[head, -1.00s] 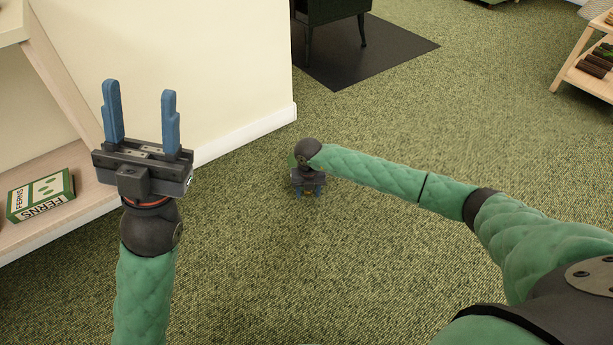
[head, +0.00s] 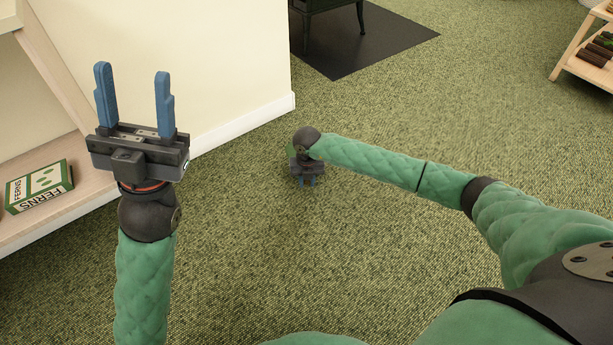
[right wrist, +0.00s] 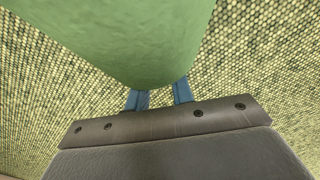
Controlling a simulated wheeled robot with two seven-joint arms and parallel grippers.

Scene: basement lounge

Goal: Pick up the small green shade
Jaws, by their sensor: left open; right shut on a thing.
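The small green shade (right wrist: 130,40) fills the top of the right wrist view, smooth and plain green, with its top cut off by the frame. The blue fingers of my right gripper (right wrist: 160,97) are shut on its near edge. In the head view my right gripper (head: 307,181) points down low over the carpet. Only a sliver of green (head: 291,153) shows beside its dark wrist; the rest of the shade is hidden there. My left gripper (head: 134,98) is open and empty, fingers up, in front of the cream wall.
A pale wooden shelf (head: 50,225) at the left holds a green FERNS box (head: 38,186). A wall corner with white skirting (head: 245,124) stands behind. A dark mat (head: 385,45) lies under dark furniture legs. A wooden rack (head: 575,62) is far right. Carpet between is clear.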

